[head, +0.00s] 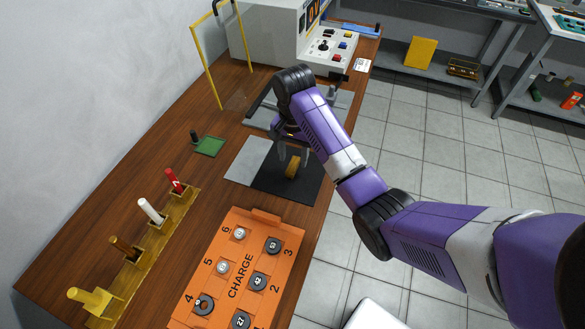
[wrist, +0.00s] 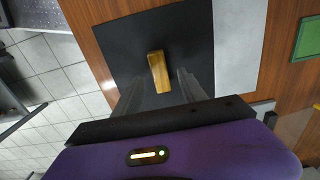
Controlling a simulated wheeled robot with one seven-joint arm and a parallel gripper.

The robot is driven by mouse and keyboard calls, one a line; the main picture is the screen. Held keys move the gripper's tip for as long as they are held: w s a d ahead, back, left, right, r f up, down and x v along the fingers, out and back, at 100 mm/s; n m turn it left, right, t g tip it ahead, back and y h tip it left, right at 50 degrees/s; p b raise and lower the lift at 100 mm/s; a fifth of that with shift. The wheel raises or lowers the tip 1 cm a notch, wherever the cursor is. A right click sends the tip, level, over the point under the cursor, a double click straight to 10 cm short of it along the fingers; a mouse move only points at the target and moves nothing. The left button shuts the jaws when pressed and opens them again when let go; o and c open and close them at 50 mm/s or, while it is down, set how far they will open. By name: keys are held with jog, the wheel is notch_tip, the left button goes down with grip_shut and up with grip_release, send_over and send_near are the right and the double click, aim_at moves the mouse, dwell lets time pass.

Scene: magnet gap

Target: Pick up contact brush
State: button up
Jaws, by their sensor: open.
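A small brass-coloured block (head: 292,167), which I take to be the contact brush, is over the black mat on the wooden bench. In the wrist view the block (wrist: 159,72) shows lengthwise, slightly tilted, with the dark mat (wrist: 120,45) around it. My gripper (head: 294,153) is open and points down at the block. In the wrist view its two grey fingers (wrist: 160,85) reach toward the near end of the block, one on each side, with gaps between. Whether the fingertips are at the block's height cannot be told.
A light grey plate (head: 247,160) adjoins the mat. An orange charge tray (head: 262,217) with numbered discs lies in front. A wooden rack (head: 150,255) of coloured handles stands at left, and a green pad (head: 209,147) with a small dark piece lies farther back. A control console (head: 325,45) stands behind.

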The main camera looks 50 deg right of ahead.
aim_at(293, 165)
jog(key=shift+a+f, duration=0.1)
jog(key=shift+f, duration=1.9)
grip_shut()
jog(key=shift+r, duration=0.1)
